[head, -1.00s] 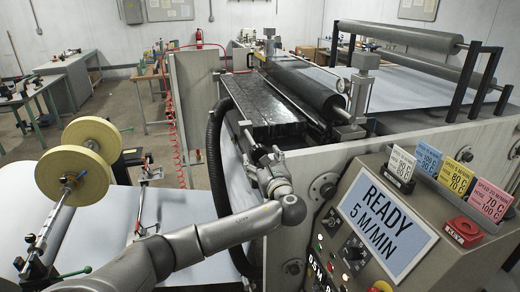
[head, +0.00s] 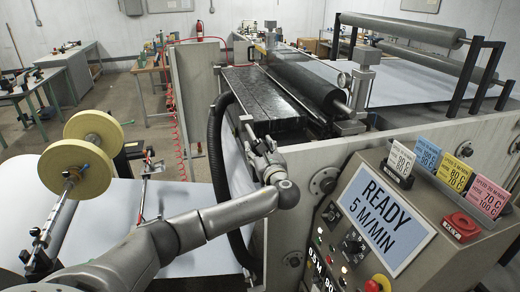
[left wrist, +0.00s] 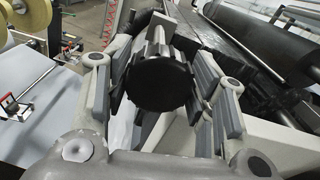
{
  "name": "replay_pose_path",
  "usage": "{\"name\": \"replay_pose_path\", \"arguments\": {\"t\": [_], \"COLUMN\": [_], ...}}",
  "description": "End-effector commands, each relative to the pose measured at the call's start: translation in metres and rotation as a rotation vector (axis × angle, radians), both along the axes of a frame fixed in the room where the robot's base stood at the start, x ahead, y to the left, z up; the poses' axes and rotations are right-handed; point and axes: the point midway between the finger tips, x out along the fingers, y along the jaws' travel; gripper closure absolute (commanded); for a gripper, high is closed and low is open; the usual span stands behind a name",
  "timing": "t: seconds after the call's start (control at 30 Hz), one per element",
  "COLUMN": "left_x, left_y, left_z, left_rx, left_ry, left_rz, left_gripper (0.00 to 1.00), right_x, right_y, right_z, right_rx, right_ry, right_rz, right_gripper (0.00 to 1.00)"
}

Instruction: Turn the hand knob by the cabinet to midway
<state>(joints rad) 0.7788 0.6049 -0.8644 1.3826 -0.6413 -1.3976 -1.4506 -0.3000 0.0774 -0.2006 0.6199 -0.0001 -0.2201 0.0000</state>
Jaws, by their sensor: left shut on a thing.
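The hand knob shows in the left wrist view as a black round knob (left wrist: 160,78) with a flat face, between the two finger pads. My left gripper is shut on it, its pads (left wrist: 158,88) on either side of the knob. In the head view my left gripper (head: 252,132) is at the near side of the coating machine, left of the control cabinet (head: 425,225). The knob is largely hidden there by the gripper, and its turn angle cannot be read. My right gripper is not in view.
The cabinet carries a "READY 5 M/MIN" display (head: 385,219), colored cards and a red block (head: 461,226). A black hose (head: 216,165) runs down close to my left gripper. A yellow-flanged reel (head: 76,169) stands at the left over white paper (head: 120,215).

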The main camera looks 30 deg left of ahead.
Motion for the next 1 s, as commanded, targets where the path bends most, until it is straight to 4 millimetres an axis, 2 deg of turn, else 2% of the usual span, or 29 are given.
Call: {"name": "replay_pose_path", "arguments": {"t": [0.47, 1.0], "left_x": [-0.001, -0.002], "left_y": [0.0, 0.001], "left_z": [-0.002, -0.007], "left_rx": [-0.059, -0.364], "left_ry": [-0.069, -0.426], "left_rz": [0.002, 0.001], "left_gripper": [0.73, 0.73], "right_x": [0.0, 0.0], "right_y": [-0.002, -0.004], "right_z": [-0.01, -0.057], "right_rx": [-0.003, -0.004], "right_ry": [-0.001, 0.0], "right_rz": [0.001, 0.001], "right_gripper": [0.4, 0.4]}}
